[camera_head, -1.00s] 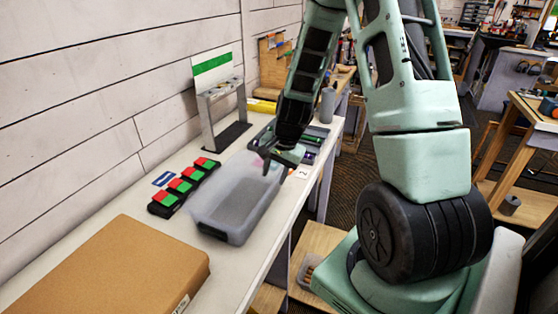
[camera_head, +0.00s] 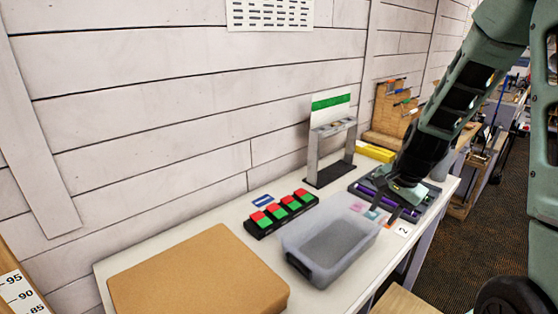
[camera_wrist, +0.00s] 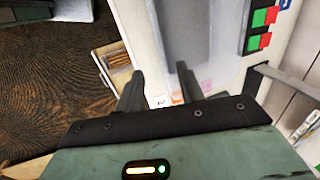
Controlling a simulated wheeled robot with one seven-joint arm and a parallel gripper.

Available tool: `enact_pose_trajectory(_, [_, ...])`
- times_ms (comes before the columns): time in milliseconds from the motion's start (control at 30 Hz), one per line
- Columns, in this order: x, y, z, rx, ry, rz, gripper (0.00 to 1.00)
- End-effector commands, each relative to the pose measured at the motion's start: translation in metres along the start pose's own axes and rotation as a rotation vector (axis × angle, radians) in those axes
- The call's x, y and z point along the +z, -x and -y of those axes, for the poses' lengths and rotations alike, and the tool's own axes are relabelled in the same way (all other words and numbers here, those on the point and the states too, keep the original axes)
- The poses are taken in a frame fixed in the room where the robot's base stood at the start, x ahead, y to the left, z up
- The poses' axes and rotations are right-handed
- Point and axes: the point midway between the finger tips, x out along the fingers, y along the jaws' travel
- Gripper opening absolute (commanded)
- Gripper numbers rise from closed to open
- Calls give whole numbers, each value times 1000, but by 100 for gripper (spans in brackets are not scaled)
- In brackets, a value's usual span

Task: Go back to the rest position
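My gripper (camera_head: 383,210) is at the right end of the bench, between the far end of the clear plastic bin (camera_head: 330,243) and the dark tray (camera_head: 420,203) with purple rods. In the wrist view my gripper (camera_wrist: 158,82) has its two fingers apart with nothing between them. The bin looks empty and also shows in the wrist view (camera_wrist: 207,40), beyond the fingers. Part of the tray is hidden behind my gripper and arm.
A brown box (camera_head: 200,276) lies at the near end of the bench. A row of red and green buttons (camera_head: 281,213) is behind the bin. A grey stand (camera_head: 331,157) with a green-striped card and a yellow item (camera_head: 375,152) stand farther back. A card marked 2 (camera_head: 403,230) lies near the front edge.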

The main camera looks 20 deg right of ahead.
Motion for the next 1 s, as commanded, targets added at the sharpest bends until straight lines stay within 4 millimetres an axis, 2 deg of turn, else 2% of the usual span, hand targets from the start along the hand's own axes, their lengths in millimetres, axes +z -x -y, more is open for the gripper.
enact_pose_trajectory(133, [4, 0, 2, 0, 14, 3, 38])
enact_pose_trajectory(233, [33, 3, 16, 1, 133, 26, 38])
enact_pose_trajectory(267, [47, 4, 22, 2, 190, 38, 38])
enact_pose_trajectory(367, [107, 12, 38, 9, 437, 84, 38])
enact_pose_trajectory(400, [135, 16, 42, 13, 551, 104, 38])
enact_pose_trajectory(467, [174, 22, 42, 21, 722, 132, 38])
enact_pose_trajectory(500, [200, 27, 39, 27, 836, 150, 38])
enact_pose_trajectory(600, [258, 39, 24, 43, 1118, 188, 38])
enact_pose_trajectory(700, [304, 51, 1, 61, 1384, 216, 38])
enact_pose_trajectory(833, [342, 64, -31, 84, 1659, 237, 38])
enact_pose_trajectory(1000, [362, 73, -55, 103, 1851, 246, 38])
